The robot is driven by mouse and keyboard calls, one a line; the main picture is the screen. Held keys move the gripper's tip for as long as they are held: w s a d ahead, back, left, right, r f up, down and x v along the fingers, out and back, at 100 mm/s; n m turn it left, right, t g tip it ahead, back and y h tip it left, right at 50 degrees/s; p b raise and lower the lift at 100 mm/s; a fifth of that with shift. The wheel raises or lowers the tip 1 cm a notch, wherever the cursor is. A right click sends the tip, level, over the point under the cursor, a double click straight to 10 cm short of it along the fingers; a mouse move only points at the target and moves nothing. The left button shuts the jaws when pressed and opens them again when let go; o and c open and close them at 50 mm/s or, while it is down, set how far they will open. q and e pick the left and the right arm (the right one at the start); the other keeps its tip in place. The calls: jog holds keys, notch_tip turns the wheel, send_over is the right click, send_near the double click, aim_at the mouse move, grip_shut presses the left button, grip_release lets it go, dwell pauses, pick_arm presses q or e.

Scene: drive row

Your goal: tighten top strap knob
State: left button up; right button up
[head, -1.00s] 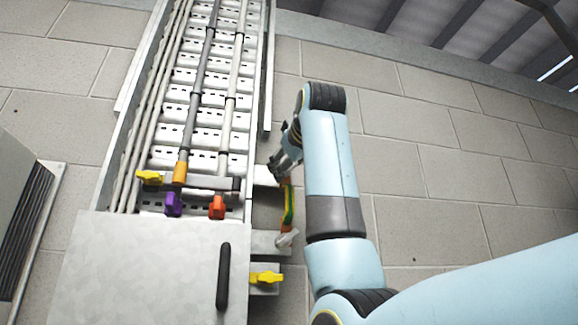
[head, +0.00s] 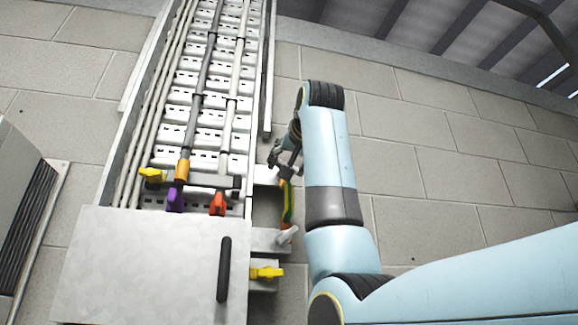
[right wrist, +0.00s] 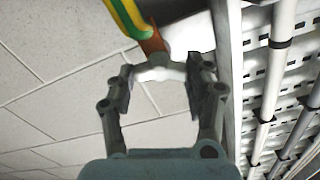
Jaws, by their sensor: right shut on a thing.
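The top strap knob (right wrist: 160,67) is pale grey with wings, at the upper end of the green-and-yellow strap (head: 287,206). In the right wrist view the strap (right wrist: 127,16) ends in a copper-coloured lug (right wrist: 153,44) at the knob. My right gripper (head: 279,163) is at this upper end, and in the right wrist view its fingers (right wrist: 161,80) are shut on the knob's wings from both sides. In the head view the gripper mostly hides the top knob. A lower pale knob (head: 287,236) stands at the strap's bottom end. My left gripper is out of view.
A cable tray (head: 212,125) with pipes runs up beside the strap. Yellow (head: 152,175), purple (head: 175,200) and orange (head: 218,204) handles sit low in it. A grey cover with a black handle (head: 224,272) is below. Another yellow handle (head: 266,273) is right of it.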

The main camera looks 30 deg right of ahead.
jog(key=m+b, duration=0.1)
jog(key=m, duration=0.4)
jog(key=shift+m, duration=0.7)
jog(key=o, duration=1.2)
jog(key=v, duration=1.2)
jog(key=shift+d, duration=0.1)
